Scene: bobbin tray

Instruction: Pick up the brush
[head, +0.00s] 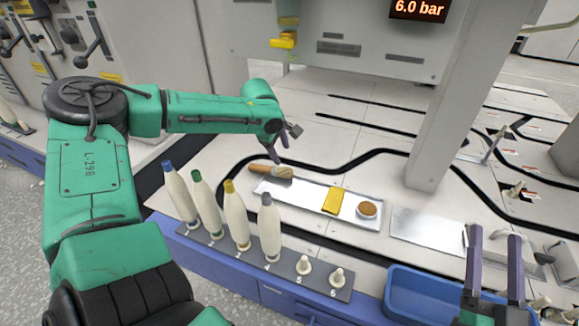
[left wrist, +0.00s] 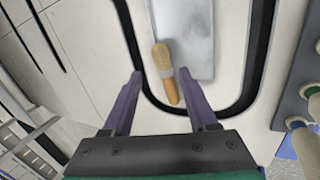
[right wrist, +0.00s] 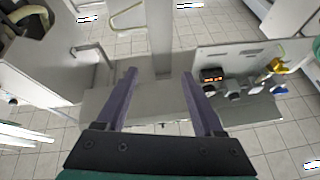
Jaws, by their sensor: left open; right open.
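The brush (head: 270,171) has a brown wooden handle and pale bristles. It lies at the left end of a silver tray (head: 310,204), its handle reaching past the tray's edge. In the left wrist view the brush (left wrist: 165,76) lies ahead, between the lines of the fingers. My left gripper (head: 288,136) is open and empty, above and just beyond the brush; its fingers also show in the left wrist view (left wrist: 160,85). My right gripper (head: 495,235) is open and empty at the right, away from the brush; its fingers show in the right wrist view (right wrist: 159,80).
A yellow cloth (head: 332,201) and a round brown-topped piece (head: 367,209) are on the tray. Several bobbins with coloured tips, including a blue-tipped one (head: 180,193), stand on a numbered rack (head: 222,248) in front. A blue bin (head: 415,297) is at the right. A grey post (head: 450,100) rises behind.

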